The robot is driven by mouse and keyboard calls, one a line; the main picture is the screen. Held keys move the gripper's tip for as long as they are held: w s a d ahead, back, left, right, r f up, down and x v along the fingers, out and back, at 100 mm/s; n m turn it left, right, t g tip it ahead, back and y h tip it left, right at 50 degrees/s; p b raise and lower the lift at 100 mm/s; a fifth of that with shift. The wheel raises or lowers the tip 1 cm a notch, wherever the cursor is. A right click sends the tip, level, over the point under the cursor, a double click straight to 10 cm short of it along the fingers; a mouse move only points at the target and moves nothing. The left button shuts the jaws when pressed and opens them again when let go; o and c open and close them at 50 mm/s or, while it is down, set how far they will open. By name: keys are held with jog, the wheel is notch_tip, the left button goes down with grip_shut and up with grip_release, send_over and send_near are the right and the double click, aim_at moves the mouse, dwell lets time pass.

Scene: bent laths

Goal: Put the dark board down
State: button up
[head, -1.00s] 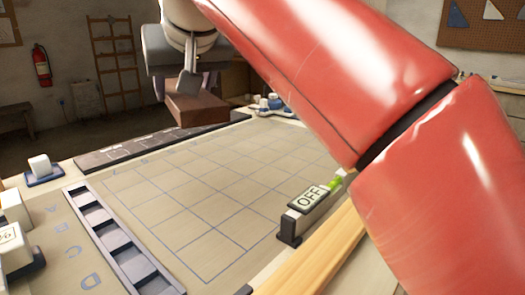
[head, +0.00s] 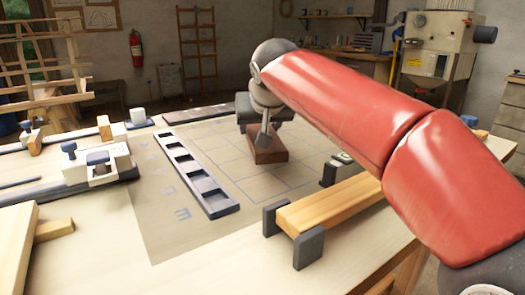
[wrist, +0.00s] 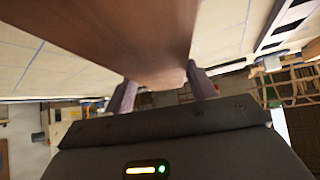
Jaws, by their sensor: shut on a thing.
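The dark reddish-brown board (head: 266,156) is over the grid-marked part of the mat (head: 225,152) in the head view. My gripper (head: 264,137) is shut on it from above, one grey finger showing against its near side. In the wrist view the board (wrist: 115,35) runs between the two fingers of my gripper (wrist: 163,84) toward the top of the picture. I cannot tell whether its underside touches the mat or hangs just above it. Part of the board is hidden behind the finger in the head view.
A grey slotted tray (head: 200,172) lies left of the board. A light wooden bar (head: 330,204) in dark end blocks stands at the near right. A dark strip (head: 198,114) lies along the mat's far side. Bare grid squares surround the board.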

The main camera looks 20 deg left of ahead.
notch_tip(320, 180, down, 4)
jog(key=b, duration=0.3)
jog(key=shift+f+b, duration=0.15)
jog(key=shift+b, duration=0.15)
jog(key=o, duration=1.2)
